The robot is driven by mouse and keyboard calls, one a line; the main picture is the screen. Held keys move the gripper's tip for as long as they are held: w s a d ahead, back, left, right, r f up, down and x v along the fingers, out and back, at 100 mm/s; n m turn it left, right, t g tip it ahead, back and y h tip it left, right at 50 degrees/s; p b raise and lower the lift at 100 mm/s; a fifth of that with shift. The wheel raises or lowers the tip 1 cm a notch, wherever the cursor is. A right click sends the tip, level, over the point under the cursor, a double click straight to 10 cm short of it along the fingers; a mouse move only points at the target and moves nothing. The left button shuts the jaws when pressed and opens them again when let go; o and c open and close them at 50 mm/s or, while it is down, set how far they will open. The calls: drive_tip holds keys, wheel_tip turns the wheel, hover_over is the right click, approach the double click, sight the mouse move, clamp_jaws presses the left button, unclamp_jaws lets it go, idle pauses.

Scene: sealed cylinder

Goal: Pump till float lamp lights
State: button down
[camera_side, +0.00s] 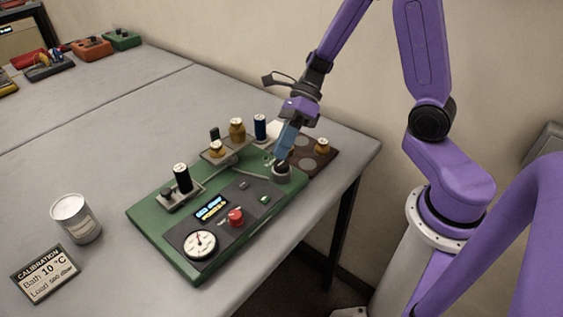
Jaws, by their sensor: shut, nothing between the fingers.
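A green apparatus board (150,222) lies on the table. Its dark panel carries a lit display (211,208), a red knob (236,217), a round white dial gauge (200,243) and a small green piece (264,199). Which part is the float lamp, and whether it is lit, I cannot tell. My gripper (281,159) is shut and empty, pointing down at a round grey fitting (282,173) at the board's back right corner. Its tip is at or just above the fitting; contact is unclear. A black cylinder (182,177) stands on a grey holder at the board's left.
Behind the board stand brass-coloured weights (237,129) and a blue cylinder (260,127). A brown tray (322,160) is at the right. A white can (76,218) and a calibration card (45,274) are at the left. The table's middle left is clear.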

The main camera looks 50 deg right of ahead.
drive_tip(key=shift+f, duration=0.35)
drive_tip(key=shift+f, duration=0.9)
idle(1.0)
drive_tip(key=shift+r, duration=1.35)
drive_tip(key=shift+r, duration=2.5)
